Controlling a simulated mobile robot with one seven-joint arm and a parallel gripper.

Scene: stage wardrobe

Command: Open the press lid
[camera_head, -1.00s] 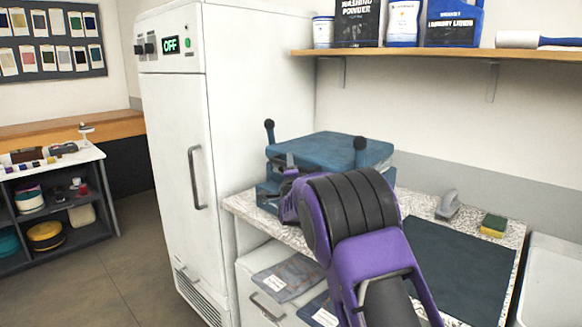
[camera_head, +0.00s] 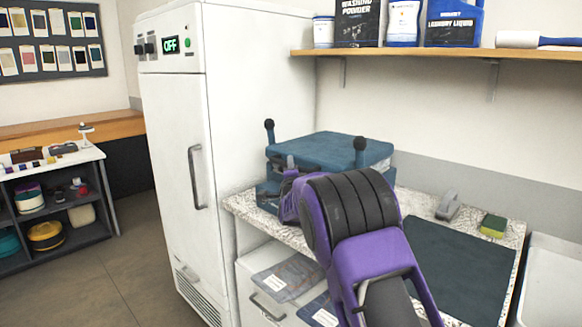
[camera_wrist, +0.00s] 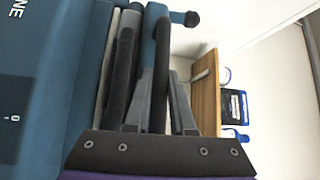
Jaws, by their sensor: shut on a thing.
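The blue press (camera_head: 330,150) stands on the speckled counter beside the white cabinet, with its lid lying flat and low over the base. In the wrist view the press (camera_wrist: 45,80) fills the left side, and a blue arm ending in a dark knob (camera_wrist: 185,18) shows at the top. My gripper (camera_wrist: 160,78) is shut on the dark press handle, which runs between its grey fingers. In the head view my purple and black wrist hides the press's front and the grip itself.
A tall white cabinet (camera_head: 175,130) showing OFF stands close to the left of the press. A wooden shelf (camera_head: 450,54) with laundry products hangs above. On the counter to the right are a dark mat (camera_head: 460,270), a grey tool (camera_head: 448,205) and a sponge (camera_head: 493,225).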

